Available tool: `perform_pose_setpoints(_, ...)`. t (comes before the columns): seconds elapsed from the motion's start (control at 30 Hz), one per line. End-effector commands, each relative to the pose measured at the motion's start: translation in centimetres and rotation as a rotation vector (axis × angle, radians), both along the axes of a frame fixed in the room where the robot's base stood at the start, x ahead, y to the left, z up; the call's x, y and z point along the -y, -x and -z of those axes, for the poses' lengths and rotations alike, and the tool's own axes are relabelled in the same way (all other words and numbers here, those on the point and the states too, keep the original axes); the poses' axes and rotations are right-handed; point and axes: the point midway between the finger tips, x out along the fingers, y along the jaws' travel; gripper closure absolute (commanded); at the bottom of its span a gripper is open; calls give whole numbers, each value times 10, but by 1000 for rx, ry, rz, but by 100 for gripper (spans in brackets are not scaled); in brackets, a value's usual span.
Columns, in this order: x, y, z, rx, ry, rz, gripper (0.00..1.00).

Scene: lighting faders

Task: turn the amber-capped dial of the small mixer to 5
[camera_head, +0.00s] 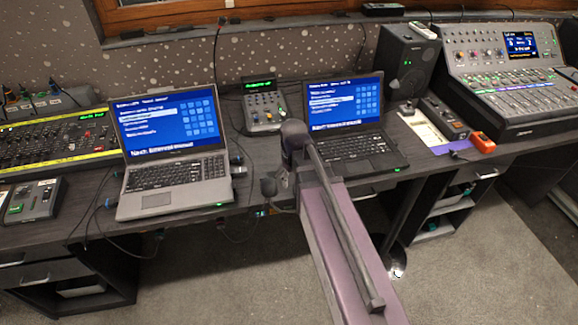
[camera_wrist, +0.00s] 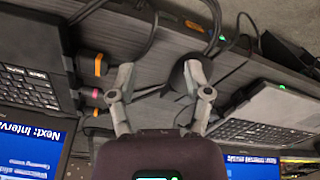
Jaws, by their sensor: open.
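The small mixer that I take for the task's one (camera_head: 263,108) stands at the back of the desk between two laptops in the head view. It has a green-lit display and several small knobs; I cannot make out an amber cap or any setting. My gripper (camera_wrist: 158,74) is open and empty in the wrist view, its fingers spread over the desk. In the head view my arm reaches in front of the mixer, and the gripper is dark and hard to make out. I cannot identify the mixer in the wrist view.
The left laptop (camera_head: 172,175) and right laptop (camera_head: 350,148) flank the mixer. Dark plugs with orange and pink bands (camera_wrist: 95,93) and loose cables lie near the gripper. Another small device (camera_head: 32,201) and a larger console (camera_head: 60,140) are at left; a big console (camera_head: 510,90) is at right.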

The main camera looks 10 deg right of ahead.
Motion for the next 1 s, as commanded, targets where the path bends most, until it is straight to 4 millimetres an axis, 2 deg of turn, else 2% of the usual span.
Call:
perform_pose_setpoints(0.03,0,19,0,-2,-1,60,36)
perform_pose_setpoints(0.1,0,34,0,-5,-2,146,36)
perform_pose_setpoints(0.3,1,63,0,-12,-3,326,36)
perform_pose_setpoints(0.43,2,69,0,-14,-3,376,36)
perform_pose_setpoints(0.7,1,68,0,-14,-3,384,36)
perform_pose_setpoints(0.73,1,68,0,-14,-3,383,43)
perform_pose_setpoints(1.0,1,68,0,-14,-3,382,43)
